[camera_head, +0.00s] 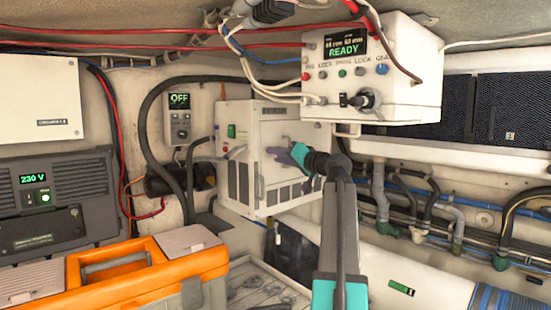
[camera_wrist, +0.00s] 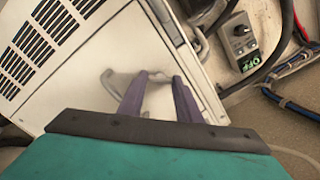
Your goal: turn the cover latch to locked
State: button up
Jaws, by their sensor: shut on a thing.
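The cover latch (camera_wrist: 112,82) is a small grey handle on the pale front panel of a white vented cabinet (camera_head: 240,183); the cabinet also fills the upper left of the wrist view (camera_wrist: 88,62). My gripper (camera_head: 279,152) reaches that panel from the right, with purple fingers and a teal body. In the wrist view my fingertips (camera_wrist: 157,80) are at the latch and shut on it. Part of the latch is hidden by the fingers. In the head view the gripper and wrist cover most of it, so its exact angle is hard to tell.
A white control box (camera_head: 400,95) reading READY hangs above right of my arm, with loose cables. A small grey panel (camera_head: 180,118) reads OFF at the left; it also shows in the wrist view (camera_wrist: 240,40). An orange toolbox (camera_head: 150,275) stands at lower left. Pipes run at right.

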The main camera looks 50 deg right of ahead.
jog(key=shift+m+p, duration=1.65)
jog(key=shift+m, duration=3.05)
jog(key=o, duration=1)
jog(key=shift+o, duration=0.2)
jog(key=shift+s, duration=0.1)
